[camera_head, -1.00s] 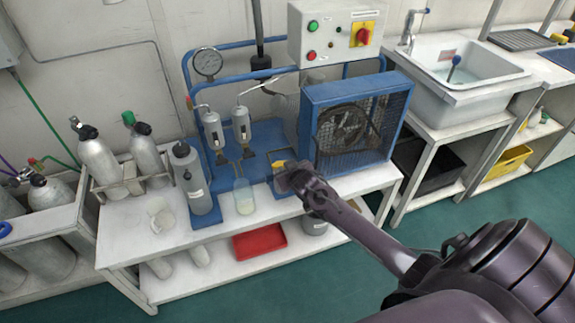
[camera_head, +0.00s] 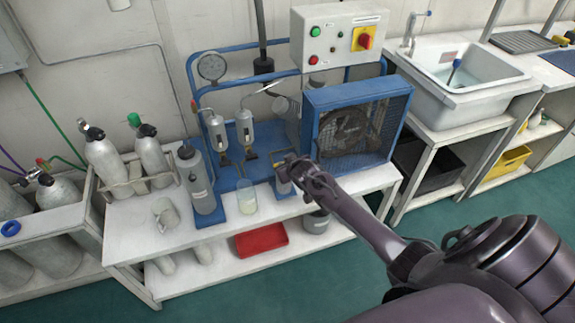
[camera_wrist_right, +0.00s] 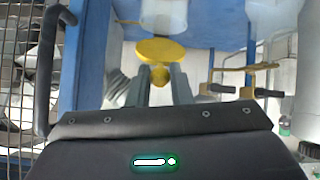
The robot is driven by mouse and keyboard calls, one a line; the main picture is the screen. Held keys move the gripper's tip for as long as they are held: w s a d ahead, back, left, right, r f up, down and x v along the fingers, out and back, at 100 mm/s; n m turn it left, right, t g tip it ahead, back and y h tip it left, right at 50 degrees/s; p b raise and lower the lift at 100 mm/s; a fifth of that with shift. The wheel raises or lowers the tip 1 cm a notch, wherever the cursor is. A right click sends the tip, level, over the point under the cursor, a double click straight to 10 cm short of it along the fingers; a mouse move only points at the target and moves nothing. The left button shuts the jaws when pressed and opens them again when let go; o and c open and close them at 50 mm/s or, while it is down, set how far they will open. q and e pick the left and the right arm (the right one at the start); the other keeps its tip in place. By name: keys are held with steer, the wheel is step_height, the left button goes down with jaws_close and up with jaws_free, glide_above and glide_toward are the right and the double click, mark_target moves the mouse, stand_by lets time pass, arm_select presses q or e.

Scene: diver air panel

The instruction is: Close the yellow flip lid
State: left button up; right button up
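The yellow flip lid (camera_wrist_right: 160,50) shows in the right wrist view as a round yellow disc with a smaller yellow part below it. In the head view only a small yellow bit (camera_head: 277,165) shows beside my right gripper (camera_head: 297,168), which hides most of that spot. In the right wrist view my right gripper (camera_wrist_right: 160,78) has its two grey fingers apart, with the smaller yellow part seen between their tips. Whether they touch it cannot be told. My left gripper is in neither view.
The blue panel frame (camera_head: 235,172) stands on a white bench. A caged fan (camera_head: 355,130) is right of my gripper, a beaker (camera_head: 246,198) left of it. Grey cylinders (camera_head: 197,182) stand further left. A red tray (camera_head: 261,240) lies on the lower shelf.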

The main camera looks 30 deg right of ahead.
steer(key=o, duration=0.4)
steer(key=shift+w+r, duration=0.2)
steer(key=shift+r, duration=0.05)
steer(key=shift+f, duration=0.1)
steer(key=shift+s, duration=0.25)
steer(key=v, duration=0.7)
steer(key=shift+r+p, duration=0.25)
steer(key=shift+p, duration=0.1)
steer(key=shift+s, duration=0.15)
